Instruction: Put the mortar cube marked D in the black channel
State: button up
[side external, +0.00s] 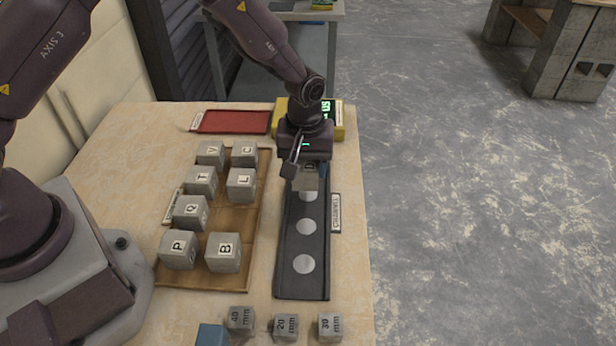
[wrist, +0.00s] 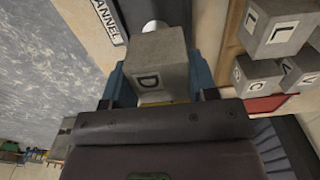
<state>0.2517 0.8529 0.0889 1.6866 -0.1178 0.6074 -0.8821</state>
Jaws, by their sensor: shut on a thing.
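The grey mortar cube marked D (wrist: 160,62) is between the blue fingers of my gripper (wrist: 158,85) in the wrist view, with its letter facing the camera. In the side view my gripper (side external: 306,172) is shut on the cube (side external: 305,183), over the far end of the black channel (side external: 290,281). The cube is partly hidden there by the gripper. Several pale round spots run along the channel floor, and one shows beside the cube in the wrist view. I cannot tell whether the cube touches the channel floor.
A wooden tray (side external: 238,221) left of the channel holds several lettered cubes, including B (side external: 223,253) and L (side external: 241,185). A red tray (side external: 233,122) and a yellow device (side external: 338,131) are at the back. Small millimetre-marked blocks (side external: 285,327) stand in front.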

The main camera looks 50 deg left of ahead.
aim_at(308, 180)
jog(key=shift+w+f, duration=0.15)
jog(key=shift+f, duration=0.8)
jog(key=shift+w+f, duration=0.15)
jog(key=shift+f, duration=0.75)
jog(key=shift+f, duration=0.1)
jog(key=o, duration=1.1)
jog(key=shift+c, duration=0.2)
notch_tip(308, 180, up, 12)
jog(key=shift+r, duration=0.2)
